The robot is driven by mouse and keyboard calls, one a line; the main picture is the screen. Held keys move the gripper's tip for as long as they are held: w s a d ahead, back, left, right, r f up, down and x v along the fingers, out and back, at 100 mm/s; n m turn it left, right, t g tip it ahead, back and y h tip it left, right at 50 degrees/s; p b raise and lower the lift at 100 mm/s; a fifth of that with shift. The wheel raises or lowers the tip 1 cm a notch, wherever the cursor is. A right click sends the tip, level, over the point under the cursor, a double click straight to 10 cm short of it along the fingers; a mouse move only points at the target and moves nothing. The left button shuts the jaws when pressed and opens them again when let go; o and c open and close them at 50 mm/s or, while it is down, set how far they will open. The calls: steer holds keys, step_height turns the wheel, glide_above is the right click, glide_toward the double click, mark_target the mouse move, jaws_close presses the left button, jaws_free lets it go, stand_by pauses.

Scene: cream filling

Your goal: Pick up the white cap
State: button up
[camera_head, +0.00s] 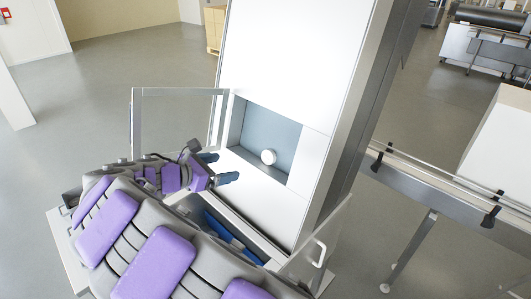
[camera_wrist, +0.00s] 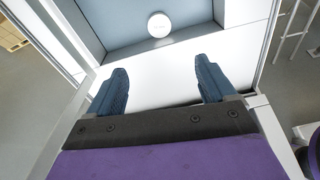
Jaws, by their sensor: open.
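The white cap (camera_head: 269,156) is a small round disc inside the grey-blue recess of the tall white cabinet. In the wrist view the cap (camera_wrist: 159,25) shows near the top centre, beyond the fingertips and roughly midway between them. My gripper (camera_head: 222,168) has blue fingers and stands at the left of the recess opening, apart from the cap. In the wrist view my gripper (camera_wrist: 161,72) is open and empty, with its fingers wide apart over a white surface.
The recess (camera_head: 258,129) has walls close around the cap. An open glass door (camera_head: 178,92) stands at the left of the opening, and another door panel with a handle (camera_head: 320,252) stands at the lower right. A conveyor (camera_head: 435,190) runs to the right of the cabinet.

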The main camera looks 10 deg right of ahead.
steer(key=b, duration=0.2)
glide_toward(267, 157)
steer(key=w+d+f, duration=0.1)
steer(key=d+f, duration=0.1)
steer(key=x, duration=0.5)
steer(key=shift+w+d+r, duration=0.25)
steer(key=shift+w, duration=0.05)
steer(key=shift+r, duration=0.1)
steer(key=shift+a, duration=0.2)
steer(key=c, duration=0.4)
steer(key=shift+d, duration=0.1)
steer(key=c, duration=0.7)
